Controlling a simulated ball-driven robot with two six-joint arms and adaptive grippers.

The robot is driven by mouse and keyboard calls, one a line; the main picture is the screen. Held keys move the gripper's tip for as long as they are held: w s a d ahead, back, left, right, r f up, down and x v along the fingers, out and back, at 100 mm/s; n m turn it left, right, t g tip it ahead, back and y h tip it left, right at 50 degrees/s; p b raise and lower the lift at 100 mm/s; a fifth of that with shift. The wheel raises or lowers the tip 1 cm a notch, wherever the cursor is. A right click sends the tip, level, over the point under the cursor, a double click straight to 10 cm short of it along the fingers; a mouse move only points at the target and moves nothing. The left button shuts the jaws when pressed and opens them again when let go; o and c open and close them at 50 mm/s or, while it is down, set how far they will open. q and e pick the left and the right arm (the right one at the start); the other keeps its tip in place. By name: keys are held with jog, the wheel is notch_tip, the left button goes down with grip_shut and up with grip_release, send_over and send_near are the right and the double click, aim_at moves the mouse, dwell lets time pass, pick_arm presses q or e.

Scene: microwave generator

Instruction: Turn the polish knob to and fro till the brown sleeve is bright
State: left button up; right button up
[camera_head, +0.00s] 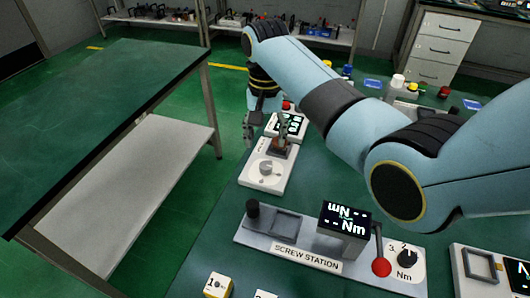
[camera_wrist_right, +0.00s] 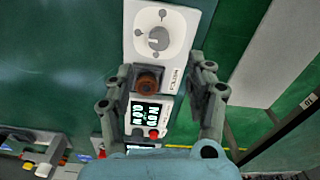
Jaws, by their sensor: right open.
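The polish plate is white, with a round grey knob (camera_head: 265,168) that also shows near the top of the right wrist view (camera_wrist_right: 158,38). The brown sleeve (camera_wrist_right: 146,83) sits in a dark square holder beside the knob; in the head view it is partly hidden behind a finger of my right gripper. A small display (camera_wrist_right: 146,114) with white characters stands on the sleeve's other side. My right gripper (camera_wrist_right: 164,72) is open and empty, its fingers spread to either side of the holder, apart from the knob. My left gripper is not in view.
The screw station (camera_head: 285,246) with a red-ended lever (camera_head: 381,267) stands nearer on the green bench. Another green table (camera_head: 100,95) is at the left, across a floor gap.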

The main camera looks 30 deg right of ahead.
aim_at(266, 165)
notch_tip(266, 165, down, 8)
jog(key=shift+s+b, duration=0.15)
jog(key=shift+b, duration=0.3)
jog(key=shift+f, duration=0.65)
jog(key=c, duration=0.3)
grip_shut()
